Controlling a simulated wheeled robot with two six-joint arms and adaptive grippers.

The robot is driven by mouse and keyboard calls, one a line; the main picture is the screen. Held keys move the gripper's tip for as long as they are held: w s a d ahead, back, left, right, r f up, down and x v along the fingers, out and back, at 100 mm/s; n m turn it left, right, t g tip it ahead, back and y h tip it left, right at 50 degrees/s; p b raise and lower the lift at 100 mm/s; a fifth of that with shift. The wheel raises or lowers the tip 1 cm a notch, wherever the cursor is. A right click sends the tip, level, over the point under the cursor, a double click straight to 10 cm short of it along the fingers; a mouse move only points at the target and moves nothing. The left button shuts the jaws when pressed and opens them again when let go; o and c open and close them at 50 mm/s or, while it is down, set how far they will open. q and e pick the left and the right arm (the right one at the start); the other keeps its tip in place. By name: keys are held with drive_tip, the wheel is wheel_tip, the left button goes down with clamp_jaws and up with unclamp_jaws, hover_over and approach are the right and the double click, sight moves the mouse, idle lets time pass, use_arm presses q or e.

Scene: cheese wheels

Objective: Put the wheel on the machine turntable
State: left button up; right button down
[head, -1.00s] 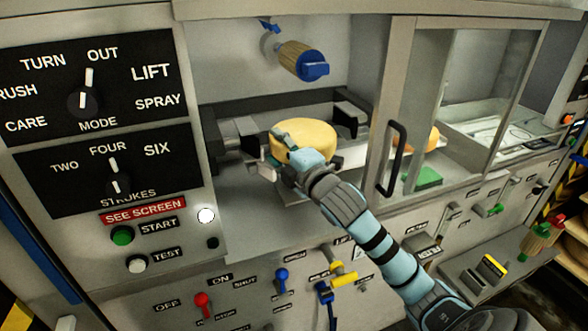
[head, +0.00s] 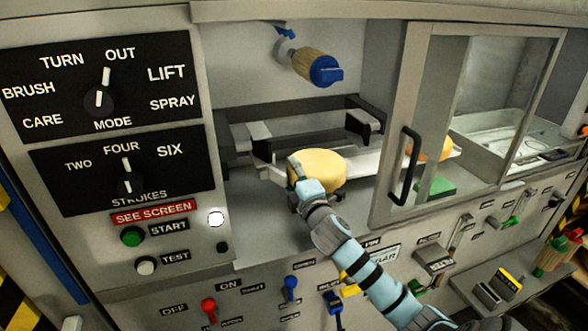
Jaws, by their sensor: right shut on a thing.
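The yellow cheese wheel (head: 322,166) lies flat in the open bay of the machine, at the front of the pale rails. My right gripper (head: 300,182) is shut on its near left edge, with the arm coming in from the lower right. The underside of the wheel and what is beneath it are hidden, so I cannot tell whether it touches anything there. I cannot make out the turntable clearly. My left gripper does not show.
Dark clamp blocks (head: 362,124) and a wooden-backed blue brush (head: 312,65) are in the bay. A framed glass door with a black handle (head: 404,168) stands to the right. Behind it are another yellow wheel (head: 440,148) and a green block (head: 436,188). Knobs and levers line the front.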

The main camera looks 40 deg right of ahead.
drive_tip(key=shift+r, duration=0.1)
drive_tip(key=c, duration=1.1)
unclamp_jaws()
drive_tip(key=shift+o, duration=1.3)
drive_tip(key=shift+s+a, duration=0.1)
